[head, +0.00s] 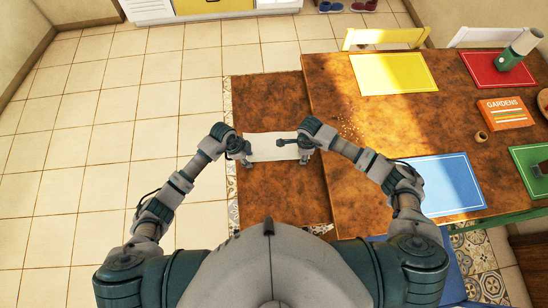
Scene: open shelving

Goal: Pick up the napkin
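A white, roughly rectangular sheet that looks like the napkin (270,153) shows in the middle of the head view, between my two hands. My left gripper (246,156) is at its left end and my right gripper (297,150) is at its right end. Both grippers overlap the sheet's ends in the picture. The fingers are small and dark, so I cannot tell whether they are closed on it. I also cannot tell whether the sheet lies on the brown surface (265,100) or is held above it.
A brown table (370,130) at the right bears yellow (393,73), blue (445,185), red (484,72) and green (525,157) mats, an orange book (505,113), a small round item (481,136) and a green-and-white bottle (516,52). Tiled floor (90,140) at the left is clear.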

